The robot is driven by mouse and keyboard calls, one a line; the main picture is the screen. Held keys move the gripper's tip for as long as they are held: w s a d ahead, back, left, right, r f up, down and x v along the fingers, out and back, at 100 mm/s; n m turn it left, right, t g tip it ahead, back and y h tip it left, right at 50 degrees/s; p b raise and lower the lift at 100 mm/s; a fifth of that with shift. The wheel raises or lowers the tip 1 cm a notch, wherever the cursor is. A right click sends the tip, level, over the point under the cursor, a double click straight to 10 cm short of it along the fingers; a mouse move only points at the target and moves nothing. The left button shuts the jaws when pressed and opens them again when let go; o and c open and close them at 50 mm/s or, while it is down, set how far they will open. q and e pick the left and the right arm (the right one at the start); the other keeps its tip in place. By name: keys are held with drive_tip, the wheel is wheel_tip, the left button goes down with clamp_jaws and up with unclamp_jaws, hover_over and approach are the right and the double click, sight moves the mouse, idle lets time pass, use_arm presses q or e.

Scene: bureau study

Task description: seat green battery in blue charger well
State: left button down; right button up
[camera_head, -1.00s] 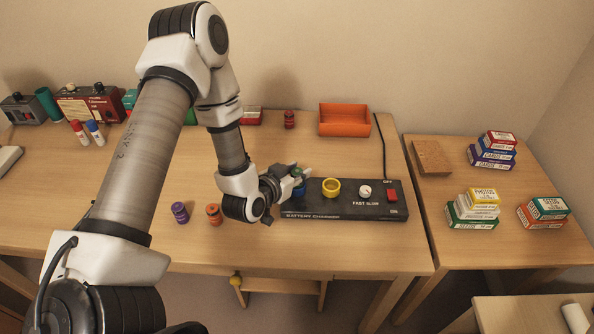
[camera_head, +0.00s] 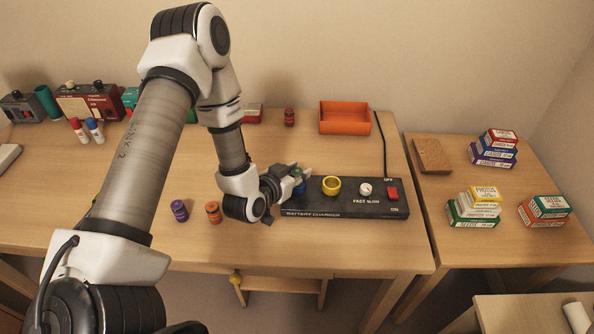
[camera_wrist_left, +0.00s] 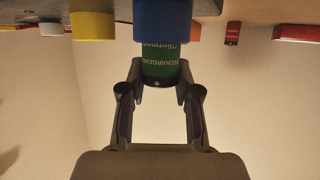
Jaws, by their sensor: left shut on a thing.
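The black battery charger (camera_head: 345,205) lies on the desk, with a blue well (camera_head: 299,190) at its left and a yellow well (camera_head: 332,185) beside it. My left gripper (camera_head: 298,174) is shut on the green battery (camera_head: 296,172) over the blue well. In the left wrist view the green battery (camera_wrist_left: 160,68) sits between my fingertips, in line with the blue well (camera_wrist_left: 175,22). Its far end meets or enters the well's ring; I cannot tell how deep. My right gripper is not in view.
A purple battery (camera_head: 179,210) and an orange battery (camera_head: 213,212) stand left of the charger. A red battery (camera_head: 289,117) and an orange tray (camera_head: 345,119) are behind. The charger has a white knob (camera_head: 365,189) and a red switch (camera_head: 392,193).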

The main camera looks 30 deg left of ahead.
use_arm(q)
drive_tip(key=c, duration=1.1)
unclamp_jaws()
drive_tip(key=shift+p+v, duration=0.5)
drive_tip(key=shift+v, duration=0.3)
drive_tip(key=p+v, duration=0.4)
drive_tip(key=v, duration=0.5)
drive_tip(key=shift+s+r, duration=0.1)
drive_tip(key=shift+s, duration=0.1)
